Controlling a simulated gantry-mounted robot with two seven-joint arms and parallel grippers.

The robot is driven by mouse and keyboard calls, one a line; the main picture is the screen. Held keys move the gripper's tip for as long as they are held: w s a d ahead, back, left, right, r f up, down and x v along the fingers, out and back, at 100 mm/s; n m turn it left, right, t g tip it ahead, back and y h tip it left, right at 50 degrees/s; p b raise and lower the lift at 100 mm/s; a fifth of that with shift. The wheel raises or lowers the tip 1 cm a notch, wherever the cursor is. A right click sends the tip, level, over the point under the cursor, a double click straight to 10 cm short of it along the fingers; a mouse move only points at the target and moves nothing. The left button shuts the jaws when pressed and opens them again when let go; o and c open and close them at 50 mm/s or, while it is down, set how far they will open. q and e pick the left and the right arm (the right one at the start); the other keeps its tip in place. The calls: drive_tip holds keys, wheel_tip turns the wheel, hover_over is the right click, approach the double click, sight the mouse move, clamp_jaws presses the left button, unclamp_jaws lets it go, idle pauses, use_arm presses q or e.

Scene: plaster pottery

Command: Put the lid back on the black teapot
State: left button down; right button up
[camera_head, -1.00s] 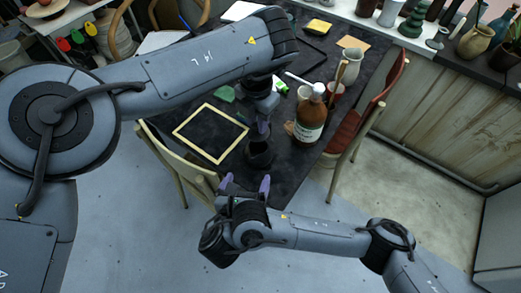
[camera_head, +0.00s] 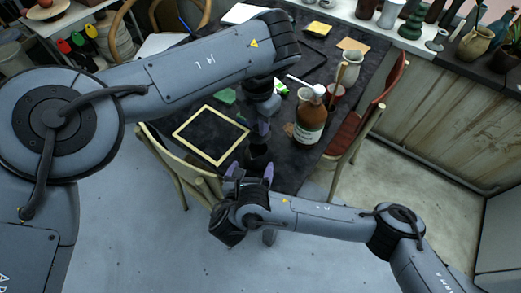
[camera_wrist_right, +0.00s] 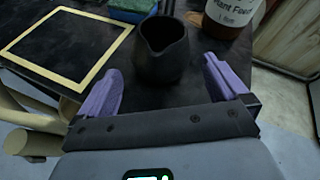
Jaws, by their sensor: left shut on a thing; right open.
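The black teapot (camera_head: 257,156) stands at the near edge of the dark table. In the right wrist view the black teapot (camera_wrist_right: 163,48) is upright, with an open top and a pouring lip towards me. My left gripper (camera_head: 263,130) points down just above the teapot, shut on a small dark piece that looks like the lid; gripper and table blend, so its outline is unclear. My right gripper (camera_head: 252,170) is open on the teapot's near side. In the right wrist view its purple fingers (camera_wrist_right: 160,72) are spread to either side of the teapot's near face, apart from it.
A brown bottle (camera_head: 311,118) stands right of the teapot, close by. A yellow-framed slate (camera_head: 210,134) lies to the left, with a green sponge (camera_wrist_right: 118,47) behind it. A wooden chair (camera_head: 180,165) stands at the left edge and a red-seated chair (camera_head: 345,127) at the right.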

sight(262, 146)
drive_tip(key=shift+x, duration=3.45)
drive_tip(key=c, duration=1.1)
use_arm(q)
drive_tip(key=shift+s+d+f+t+y, duration=0.1)
drive_tip(key=shift+f+t+y, duration=0.35)
drive_tip(key=shift+f, duration=0.45)
drive_tip(key=shift+d+f+t+y, duration=0.1)
drive_tip(key=shift+f+t+y, duration=0.3)
drive_tip(key=shift+f, duration=0.45)
use_arm(e)
drive_tip(key=shift+d, duration=0.1)
drive_tip(key=shift+c, duration=0.2)
